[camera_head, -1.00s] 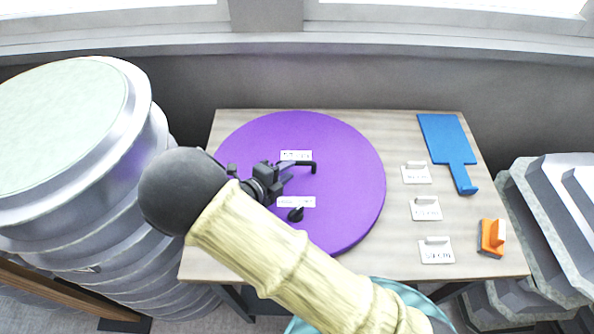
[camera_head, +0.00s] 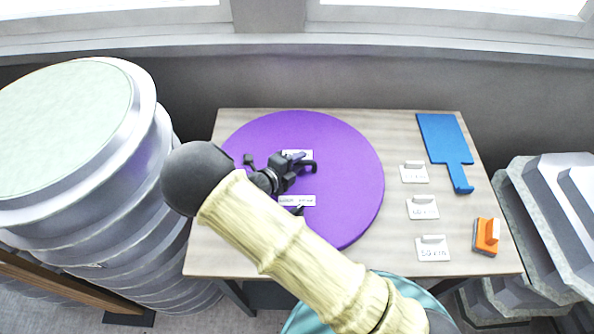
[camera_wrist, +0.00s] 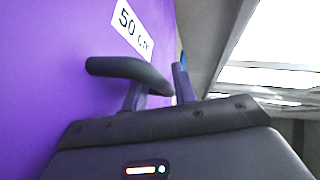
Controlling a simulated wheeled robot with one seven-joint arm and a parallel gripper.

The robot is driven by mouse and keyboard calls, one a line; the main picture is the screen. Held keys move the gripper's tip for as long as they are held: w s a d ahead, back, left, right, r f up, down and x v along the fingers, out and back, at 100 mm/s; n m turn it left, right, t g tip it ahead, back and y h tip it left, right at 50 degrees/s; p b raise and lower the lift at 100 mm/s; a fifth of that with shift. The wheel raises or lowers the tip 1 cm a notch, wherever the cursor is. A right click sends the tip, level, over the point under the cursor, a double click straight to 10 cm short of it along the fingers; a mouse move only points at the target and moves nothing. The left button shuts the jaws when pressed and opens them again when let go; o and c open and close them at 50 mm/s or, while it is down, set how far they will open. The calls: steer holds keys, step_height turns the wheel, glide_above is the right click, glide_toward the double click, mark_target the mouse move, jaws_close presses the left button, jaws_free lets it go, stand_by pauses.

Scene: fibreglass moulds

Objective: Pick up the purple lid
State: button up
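The large round purple lid (camera_head: 348,190) lies flat on the table, with white labels on it. In the wrist view the lid (camera_wrist: 45,85) fills the left side, with a "50 cm" label. A dark curved handle (camera_wrist: 120,68) shows close in front of my gripper (camera_wrist: 158,84). Its two fingers stand apart, one partly behind the handle. In the head view my gripper (camera_head: 294,172) is over the middle of the lid, at the dark handle (camera_head: 312,166). My arm and gripper hide part of both. I cannot tell whether the fingers touch the handle.
The wooden table (camera_head: 395,235) also holds a blue paddle-shaped piece (camera_head: 445,140), several small white labelled pieces (camera_head: 423,208) and an orange tool (camera_head: 485,240) at the right. A large ribbed grey mould (camera_head: 150,185) stands at the left, angular grey moulds (camera_head: 555,215) at the right. A wall is behind.

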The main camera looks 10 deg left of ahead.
jaws_close()
steer(key=shift+r, duration=0.15)
steer(key=shift+r, duration=0.5)
step_height(320, 180, up, 9)
steer(key=b, duration=0.2)
steer(key=shift+b, duration=0.3)
